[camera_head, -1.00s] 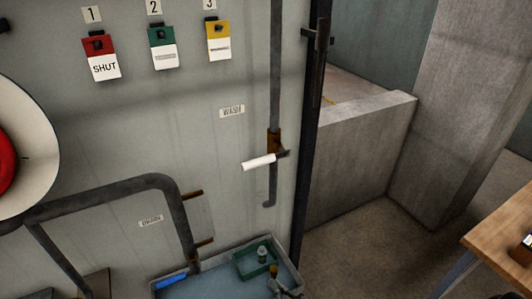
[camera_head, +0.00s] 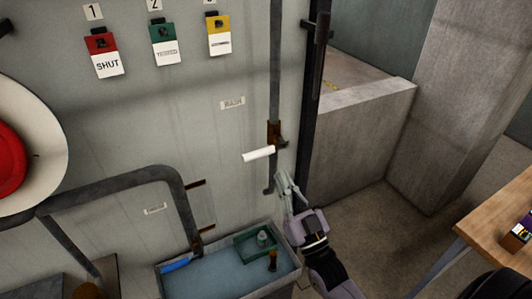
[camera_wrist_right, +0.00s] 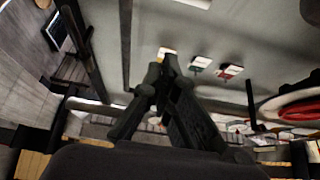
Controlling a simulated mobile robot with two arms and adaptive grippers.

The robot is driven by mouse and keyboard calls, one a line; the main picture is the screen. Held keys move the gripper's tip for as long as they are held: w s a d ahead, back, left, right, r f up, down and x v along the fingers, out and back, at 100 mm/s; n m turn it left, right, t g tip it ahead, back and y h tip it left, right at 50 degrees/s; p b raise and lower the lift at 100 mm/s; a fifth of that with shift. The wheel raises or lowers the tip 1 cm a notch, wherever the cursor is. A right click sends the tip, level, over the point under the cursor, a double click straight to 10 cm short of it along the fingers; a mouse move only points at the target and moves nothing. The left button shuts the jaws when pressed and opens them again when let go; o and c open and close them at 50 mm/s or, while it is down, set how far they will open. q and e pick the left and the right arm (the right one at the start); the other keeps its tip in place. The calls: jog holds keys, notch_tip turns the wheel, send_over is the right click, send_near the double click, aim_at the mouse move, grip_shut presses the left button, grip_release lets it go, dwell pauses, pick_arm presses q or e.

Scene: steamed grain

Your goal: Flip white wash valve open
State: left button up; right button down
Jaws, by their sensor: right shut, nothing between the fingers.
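The white wash valve handle (camera_head: 258,154) juts left and slightly down from a rusty fitting (camera_head: 274,132) on the vertical pipe (camera_head: 275,60), below the small wash label (camera_head: 232,103). My right gripper (camera_head: 282,175) comes up from below, just under and right of the handle, apart from it in the picture. Its fingers are together with nothing between them. In the right wrist view the closed fingers (camera_wrist_right: 168,72) point up the picture, and I cannot make out the handle there. My left gripper is not in view.
A water-filled basin (camera_head: 215,277) stands below, holding a green tray (camera_head: 242,251) and a blue item (camera_head: 176,265). A bent pipe (camera_head: 110,182) is at left. A dark post (camera_head: 308,130) runs right of the valve pipe. Tags hang above. A wooden table (camera_head: 480,235) stands at right.

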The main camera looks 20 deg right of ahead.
notch_tip(320, 180, up, 6)
jog(key=p, duration=0.4)
send_over(266, 154)
jog(key=s+a, duration=0.1)
jog(key=s, duration=0.2)
jog(key=f, duration=0.3)
jog(key=shift+w+a+f, duration=0.1)
jog(key=shift+w+f, duration=0.2)
jog(key=shift+f, duration=0.65)
jog(key=shift+f, duration=0.1)
jog(key=shift+f+n+y, duration=0.2)
jog(key=shift+n+y, duration=0.2)
jog(key=shift+n, duration=0.2)
